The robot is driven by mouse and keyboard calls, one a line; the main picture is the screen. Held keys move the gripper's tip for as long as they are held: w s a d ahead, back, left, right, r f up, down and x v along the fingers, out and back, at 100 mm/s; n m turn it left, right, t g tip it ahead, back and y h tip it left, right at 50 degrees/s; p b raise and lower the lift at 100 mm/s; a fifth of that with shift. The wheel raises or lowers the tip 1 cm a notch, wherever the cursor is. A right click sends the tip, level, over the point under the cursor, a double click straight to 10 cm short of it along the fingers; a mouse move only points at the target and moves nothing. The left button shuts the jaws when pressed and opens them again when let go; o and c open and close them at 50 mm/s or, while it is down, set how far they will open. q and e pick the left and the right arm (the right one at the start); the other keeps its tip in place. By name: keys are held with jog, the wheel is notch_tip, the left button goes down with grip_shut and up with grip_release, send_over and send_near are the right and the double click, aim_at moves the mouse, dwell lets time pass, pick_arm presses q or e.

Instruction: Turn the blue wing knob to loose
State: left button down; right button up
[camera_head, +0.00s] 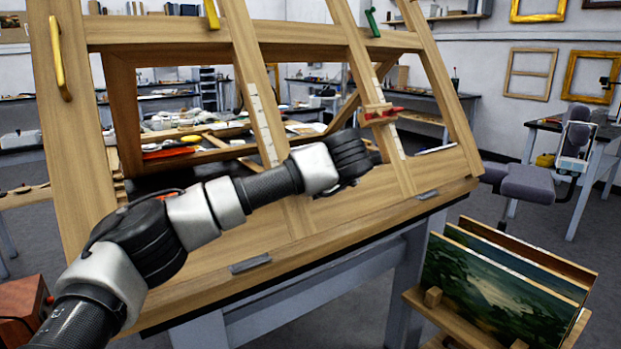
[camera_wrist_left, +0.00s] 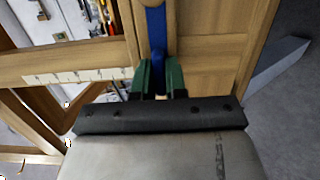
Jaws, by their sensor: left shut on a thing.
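The blue wing knob (camera_wrist_left: 156,32) shows in the left wrist view as a long blue piece against the wood of the frame. My left gripper (camera_wrist_left: 158,72) has its two green fingers on either side of the knob's near end and is shut on it. The exact contact is partly hidden between the fingers. In the head view my left arm reaches across the wooden easel frame (camera_head: 175,35), and its wrist hides the blue knob and the fingers. My right gripper is in neither view.
A red knob (camera_head: 385,114) sits on the right slat, close to my left wrist. A green knob (camera_head: 371,22) and yellow knobs (camera_head: 57,60) are higher on the frame. Paintings (camera_head: 500,280) stand in a rack at lower right. Floor is open beyond the rack.

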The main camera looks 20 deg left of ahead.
pick_arm(q)
jog(key=c, duration=1.2)
grip_release()
jog(key=v, duration=1.1)
jog(key=shift+b, duration=0.35)
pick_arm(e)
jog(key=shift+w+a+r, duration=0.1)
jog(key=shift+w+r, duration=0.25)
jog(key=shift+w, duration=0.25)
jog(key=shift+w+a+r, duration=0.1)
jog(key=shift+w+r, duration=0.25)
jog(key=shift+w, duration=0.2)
